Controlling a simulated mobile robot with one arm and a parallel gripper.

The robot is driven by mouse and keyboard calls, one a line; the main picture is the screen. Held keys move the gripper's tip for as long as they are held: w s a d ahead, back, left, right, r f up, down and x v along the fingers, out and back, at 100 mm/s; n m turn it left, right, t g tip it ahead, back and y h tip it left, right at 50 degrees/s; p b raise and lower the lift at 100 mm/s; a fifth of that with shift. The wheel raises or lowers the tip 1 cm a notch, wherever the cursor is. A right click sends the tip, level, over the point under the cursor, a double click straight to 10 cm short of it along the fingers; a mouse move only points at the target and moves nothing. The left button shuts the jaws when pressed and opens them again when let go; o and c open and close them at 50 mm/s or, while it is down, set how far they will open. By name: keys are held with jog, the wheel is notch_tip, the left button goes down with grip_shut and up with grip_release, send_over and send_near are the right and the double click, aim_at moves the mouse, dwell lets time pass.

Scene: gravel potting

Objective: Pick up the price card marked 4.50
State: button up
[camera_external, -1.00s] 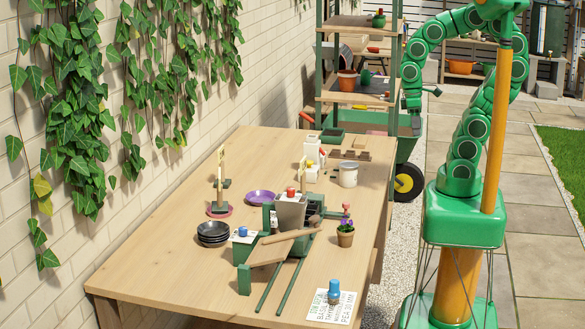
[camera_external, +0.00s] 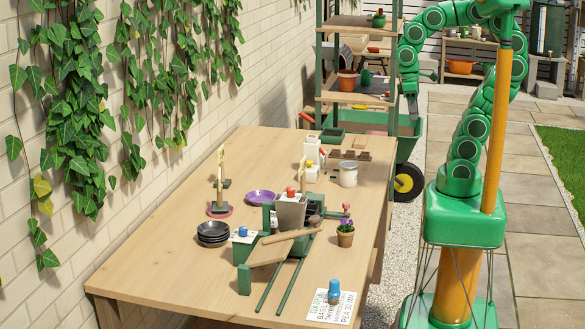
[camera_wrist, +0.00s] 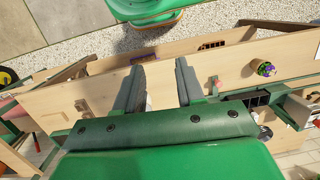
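My gripper (camera_external: 411,106) hangs pointing down at the right side of the wooden table (camera_external: 180,262), near the green shelf rack. In the wrist view my gripper (camera_wrist: 160,88) is open, with nothing between its two grey fingers and bare wood showing beyond. No marking of 4.50 can be read in either view. Two thin upright yellowish pieces stand on the left of the table, seen nearly edge-on: a front one (camera_external: 219,188) and a back one (camera_external: 223,161). I cannot tell whether either is a price card.
A white lettered sheet (camera_external: 343,308) with a blue-topped item lies at the front. A grey square pot (camera_external: 291,213), black saucers (camera_external: 213,233), a purple dish (camera_external: 261,197) and a flowerpot (camera_external: 345,238) stand mid-table. A white mug (camera_external: 348,174) is farther back. The front-left table is clear.

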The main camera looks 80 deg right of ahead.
jog(key=w+a+r+m+y, duration=0.1)
jog(key=w+a+m+y, duration=0.25)
jog(key=w, duration=0.65)
jog(key=w+a+r+m+y, duration=0.25)
jog(key=w+m+y, duration=0.2)
jog(key=w, duration=0.55)
jog(key=w+d+f+m+t+y, duration=0.1)
jog(key=w+d+f+m+y, duration=0.15)
jog(key=w+m, duration=0.4)
jog(key=w+d+f+m+t+y, duration=0.1)
jog(key=w+d+m+y, duration=0.2)
jog(key=w, duration=0.6)
send_near(301, 169)
jog(key=shift+s+a+r+m+t+h, duration=0.25)
jog(key=shift+a+r+m+t+h, duration=0.1)
jog(key=shift+a+r+t, duration=0.1)
jog(key=shift+g+x, duration=0.25)
jog(key=shift+x, duration=0.85)
jog(key=shift+f+x, duration=0.1)
jog(key=shift+x, duration=1.25)
jog(key=shift+f+x, duration=0.15)
jog(key=shift+x, duration=1.15)
jog(key=shift+w+d, duration=0.15)
grip_shut()
